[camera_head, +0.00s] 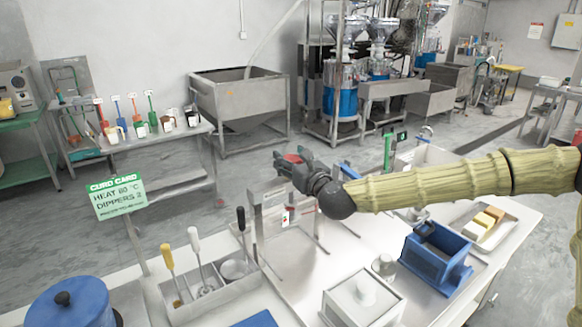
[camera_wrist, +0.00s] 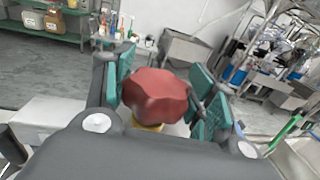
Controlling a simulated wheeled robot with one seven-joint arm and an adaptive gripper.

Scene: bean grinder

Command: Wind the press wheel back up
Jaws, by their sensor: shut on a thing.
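The press wheel, a red lobed knob (camera_wrist: 155,95), sits between the teal finger pads of my gripper (camera_wrist: 160,100) in the wrist view. My gripper is shut on it. A bit of yellow shows just under the knob. In the head view a small red part of the wheel (camera_head: 293,158) shows at the dark fingers of my gripper (camera_head: 285,163), above a steel frame (camera_head: 272,212) on the bench. My gripper hides most of the wheel there. What lies below the wheel is mostly hidden.
A blue box (camera_head: 435,252), a white lidded box (camera_head: 362,298) and a tray with yellow blocks (camera_head: 484,226) stand on the bench. A utensil holder (camera_head: 208,290), a blue lidded pot (camera_head: 70,306) and a green-topped sign (camera_head: 117,197) are at the left.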

